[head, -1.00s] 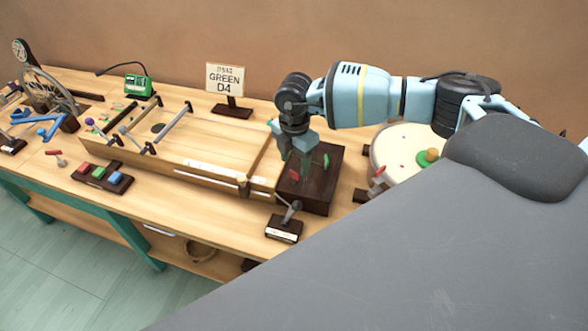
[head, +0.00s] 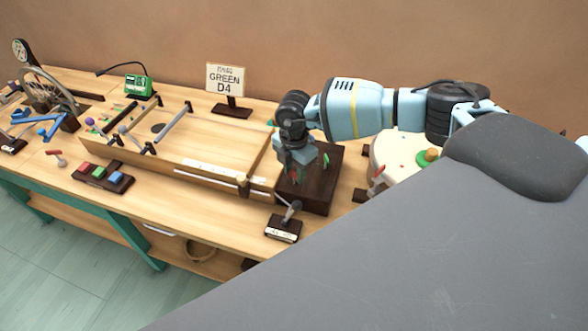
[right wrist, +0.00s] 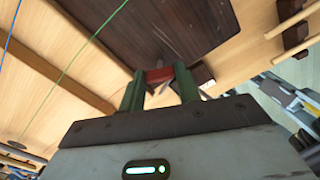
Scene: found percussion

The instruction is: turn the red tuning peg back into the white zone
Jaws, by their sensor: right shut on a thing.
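The red tuning peg (right wrist: 158,75) shows in the right wrist view between the two green fingers of my right gripper (right wrist: 160,85). The fingers are shut on it. In the head view my right gripper (head: 294,172) is over the dark wooden block (head: 318,196), and it hides most of the red peg. A green peg (head: 326,160) stands free on the same block, to the right of the gripper. I cannot make out the white zone in either view. My left gripper is not in view.
A wooden stringed board (head: 215,150) adjoins the block on the left. A small stand with a lever (head: 284,228) is in front. A round white drum-like disc (head: 400,148) is on the right. A sign (head: 226,78) reading "GREEN D4" stands behind.

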